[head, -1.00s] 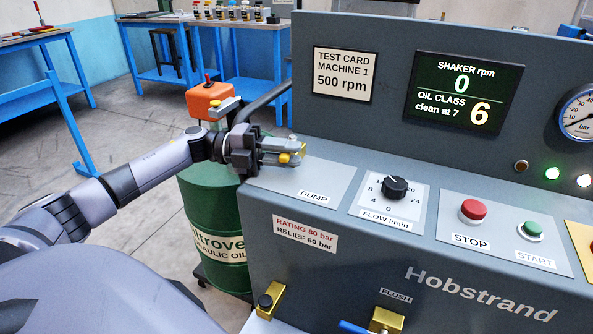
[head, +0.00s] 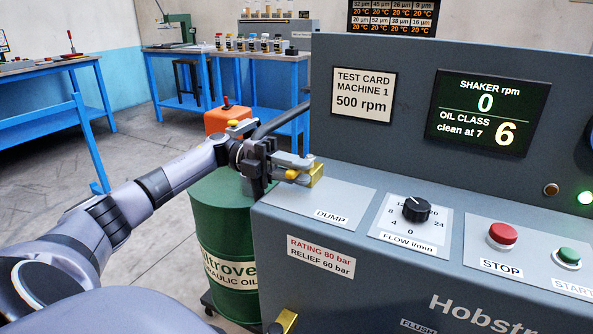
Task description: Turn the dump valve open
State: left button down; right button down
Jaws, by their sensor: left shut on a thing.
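The flow knob (head: 416,209), red STOP button (head: 502,235) and green START button (head: 569,256) lie to the right on the panel. A green oil drum (head: 222,225) stands below my left forearm. An orange box (head: 228,121) is behind the wrist.

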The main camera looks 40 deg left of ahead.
pick_arm(q)
jog(key=c, duration=1.1)
grip_release()
jog(key=v, duration=0.7)
jog(key=shift+s+a+b, duration=0.1)
jog(key=shift+b, duration=0.2)
pick_arm(e)
jog(key=shift+w+a, duration=0.1)
jog(key=shift+w, duration=0.15)
pick_arm(q)
jog(key=shift+r, duration=0.1)
pick_arm(e)
jog(key=shift+r, duration=0.1)
